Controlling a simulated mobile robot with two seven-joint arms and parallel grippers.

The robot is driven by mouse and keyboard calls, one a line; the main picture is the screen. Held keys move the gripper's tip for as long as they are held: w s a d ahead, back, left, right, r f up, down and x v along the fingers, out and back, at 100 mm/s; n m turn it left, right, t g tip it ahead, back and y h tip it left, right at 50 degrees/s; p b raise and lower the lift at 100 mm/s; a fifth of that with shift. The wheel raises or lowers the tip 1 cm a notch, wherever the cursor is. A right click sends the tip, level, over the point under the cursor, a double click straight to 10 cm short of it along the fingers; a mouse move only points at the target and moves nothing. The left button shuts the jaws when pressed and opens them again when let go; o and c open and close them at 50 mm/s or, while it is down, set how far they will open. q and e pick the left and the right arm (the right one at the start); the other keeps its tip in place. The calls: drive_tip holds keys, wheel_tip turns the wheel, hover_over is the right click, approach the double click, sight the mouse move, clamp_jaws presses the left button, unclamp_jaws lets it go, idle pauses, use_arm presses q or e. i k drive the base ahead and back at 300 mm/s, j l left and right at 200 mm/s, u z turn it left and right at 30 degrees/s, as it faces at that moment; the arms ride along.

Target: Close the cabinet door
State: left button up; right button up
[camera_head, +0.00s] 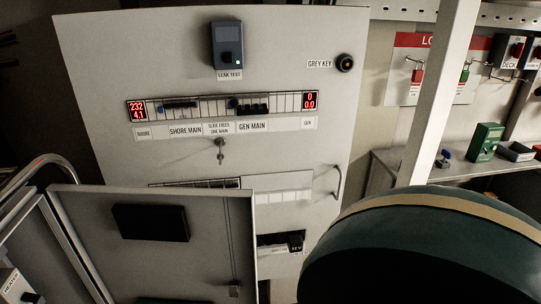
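A light grey cabinet (240,165) with meters and switches stands upright in the middle. In front of its lower left part, a grey door-like panel (210,262) stands out at an angle, with a dark rectangular piece (150,222) on its face. It seems to be the open cabinet door; its lower edge is out of frame. A curved metal handle (338,182) is on the cabinet's right side. A key (220,148) sits below the meter row. Neither gripper shows.
A large dark green rounded shape with a tan band fills the lower right and hides what is behind; I cannot tell whether it is mine. A pale post (435,95) and a shelf (480,170) with a green box (486,142) stand right. A curved metal rail (35,170) is left.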

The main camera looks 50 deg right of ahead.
sight(178, 245)
drive_tip(key=z, duration=1.45)
drive_tip(key=l+u, duration=0.4)
drive_tip(key=l, duration=0.15)
drive_tip(key=k, duration=0.2)
drive_tip(key=i, duration=0.15)
drive_tip(key=u, duration=0.05)
